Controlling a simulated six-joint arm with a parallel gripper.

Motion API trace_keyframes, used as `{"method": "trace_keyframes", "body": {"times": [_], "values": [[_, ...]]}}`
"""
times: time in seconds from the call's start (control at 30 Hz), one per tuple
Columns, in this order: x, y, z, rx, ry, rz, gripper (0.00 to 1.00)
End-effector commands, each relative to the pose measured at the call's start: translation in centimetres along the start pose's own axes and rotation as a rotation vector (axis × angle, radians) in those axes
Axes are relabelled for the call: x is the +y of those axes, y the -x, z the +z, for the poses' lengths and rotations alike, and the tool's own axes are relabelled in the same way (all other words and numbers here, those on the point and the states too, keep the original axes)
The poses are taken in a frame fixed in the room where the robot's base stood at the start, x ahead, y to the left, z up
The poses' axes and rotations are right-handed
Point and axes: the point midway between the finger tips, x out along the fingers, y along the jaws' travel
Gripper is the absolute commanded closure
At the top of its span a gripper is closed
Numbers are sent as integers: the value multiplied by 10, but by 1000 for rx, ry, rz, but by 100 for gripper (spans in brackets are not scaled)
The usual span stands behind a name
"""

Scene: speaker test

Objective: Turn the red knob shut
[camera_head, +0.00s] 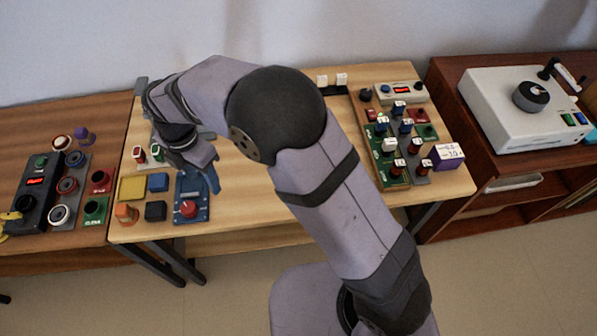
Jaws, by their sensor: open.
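A red knob (188,208) sits on a blue panel (199,189) near the front edge of the middle table. My gripper (203,178) is just above and behind this knob, over the back of the panel, pointing down. It is open, with nothing seen between its fingers. It hides part of the panel's back, and I cannot tell whether a fingertip touches the panel. The red knob itself is in clear view, apart from the gripper.
Yellow (131,188), blue (158,182), dark (155,211) and orange (126,213) pieces stand left of the panel. A green board (395,183) with several knobs lies at the right. A white device (500,125) stands on the right cabinet. The table's middle is partly bare.

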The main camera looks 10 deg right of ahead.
Motion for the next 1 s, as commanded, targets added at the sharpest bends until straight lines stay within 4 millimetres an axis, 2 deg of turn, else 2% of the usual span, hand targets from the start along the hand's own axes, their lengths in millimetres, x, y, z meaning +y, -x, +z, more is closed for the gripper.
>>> {"method": "trace_keyframes", "body": {"times": [0.1, 0.5, 1.0], "values": [[-15, 5, 17, 0, -134, 1, 50], [-68, 16, 63, 0, -585, 1, 50], [-148, 24, 102, 0, -1177, 1, 50]]}}
